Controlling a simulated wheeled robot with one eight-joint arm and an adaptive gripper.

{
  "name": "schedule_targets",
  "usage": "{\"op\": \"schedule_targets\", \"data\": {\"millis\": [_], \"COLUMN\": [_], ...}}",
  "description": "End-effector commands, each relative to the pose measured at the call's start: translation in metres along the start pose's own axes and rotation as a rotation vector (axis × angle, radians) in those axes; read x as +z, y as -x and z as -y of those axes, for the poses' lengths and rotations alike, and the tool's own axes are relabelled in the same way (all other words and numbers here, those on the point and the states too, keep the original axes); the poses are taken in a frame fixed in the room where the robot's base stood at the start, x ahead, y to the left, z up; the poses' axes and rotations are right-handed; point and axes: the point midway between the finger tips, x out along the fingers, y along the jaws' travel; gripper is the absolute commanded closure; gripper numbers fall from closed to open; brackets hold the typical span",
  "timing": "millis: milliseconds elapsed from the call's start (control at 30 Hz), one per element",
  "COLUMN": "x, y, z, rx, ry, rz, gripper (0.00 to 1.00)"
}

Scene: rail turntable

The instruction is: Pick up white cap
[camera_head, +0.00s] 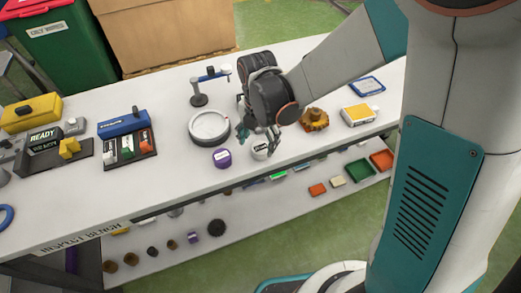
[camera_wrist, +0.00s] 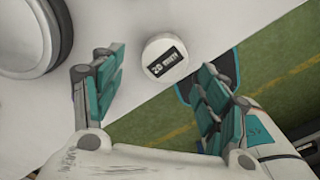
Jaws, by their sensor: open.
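The white cap (camera_wrist: 165,57) is a round white piece with a dark label, lying on the white table near its front edge. It also shows in the head view (camera_head: 260,152), partly behind my fingers. My gripper (camera_wrist: 161,90) is open with teal-padded fingers, one to each side and short of the cap in the wrist view. In the head view my gripper (camera_head: 258,138) hangs just above the cap. I see no contact with the cap.
A round white turntable (camera_head: 210,127) and a purple cap (camera_head: 221,158) lie left of the cap. A brown gear-like piece (camera_head: 314,119) and a yellow-white box (camera_head: 359,114) stand to the right. A stand (camera_head: 198,99) is behind. A lower shelf (camera_head: 250,215) holds small parts.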

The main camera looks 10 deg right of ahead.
Motion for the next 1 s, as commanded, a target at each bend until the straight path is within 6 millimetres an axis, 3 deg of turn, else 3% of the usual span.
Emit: {"op": "schedule_targets", "data": {"millis": [233,500,700,1000], "x": [-0.001,-0.001,-0.001,-0.001], "y": [-0.038,-0.041,-0.041,-0.041], "z": [0.004,0.005,0.005,0.005], "rx": [0.000,0.000,0.000,0.000], "ry": [0.000,-0.001,-0.001,-0.001], "rz": [0.000,0.000,0.000,0.000], "gripper": [0.32,0.32,0.67,0.67]}}
